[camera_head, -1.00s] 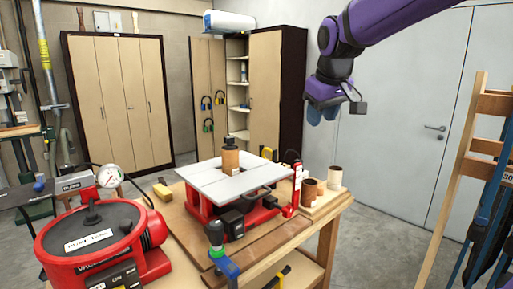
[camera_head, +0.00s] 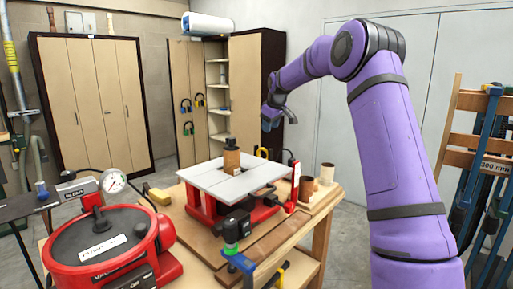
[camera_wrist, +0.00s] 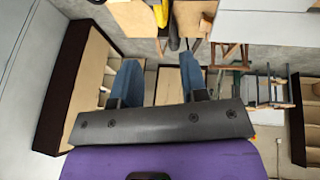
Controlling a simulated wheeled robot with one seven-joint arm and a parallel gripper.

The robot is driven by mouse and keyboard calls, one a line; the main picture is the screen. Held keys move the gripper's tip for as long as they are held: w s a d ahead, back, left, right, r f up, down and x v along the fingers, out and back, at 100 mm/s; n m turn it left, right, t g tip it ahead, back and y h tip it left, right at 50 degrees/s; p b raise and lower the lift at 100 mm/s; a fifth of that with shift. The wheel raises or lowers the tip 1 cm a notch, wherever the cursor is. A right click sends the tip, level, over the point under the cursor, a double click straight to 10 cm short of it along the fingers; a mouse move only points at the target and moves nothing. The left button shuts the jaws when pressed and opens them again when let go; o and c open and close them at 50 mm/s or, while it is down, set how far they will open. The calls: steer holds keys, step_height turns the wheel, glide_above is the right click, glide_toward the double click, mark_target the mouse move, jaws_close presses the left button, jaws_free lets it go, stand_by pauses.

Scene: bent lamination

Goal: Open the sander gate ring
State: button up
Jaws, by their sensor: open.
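The red spindle sander (camera_head: 203,207) with a light grey table and a brown upright drum (camera_head: 231,162) stands on the wooden workbench. A yellow loop (camera_head: 262,152) shows just behind the sander table; I cannot tell whether it is the gate ring. My gripper (camera_head: 269,122) hangs in the air above and behind the right side of the sander, apart from everything. It is open and empty. In the wrist view its two blue fingers stand wide apart (camera_wrist: 160,75), with nothing between them.
A red vacuum unit (camera_head: 90,238) with a round gauge stands at front left. A blue-green clamp (camera_head: 237,258) sits at the bench's front edge. Brown cylinders (camera_head: 316,183) stand right of the sander. Tall cabinets (camera_head: 92,100) line the back; a wooden rack (camera_head: 487,130) is at right.

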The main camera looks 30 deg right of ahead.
mark_target(265, 149)
steer(key=x, duration=1.1)
steer(key=shift+w, duration=0.25)
steer(key=shift+c, duration=0.4)
jaws_close()
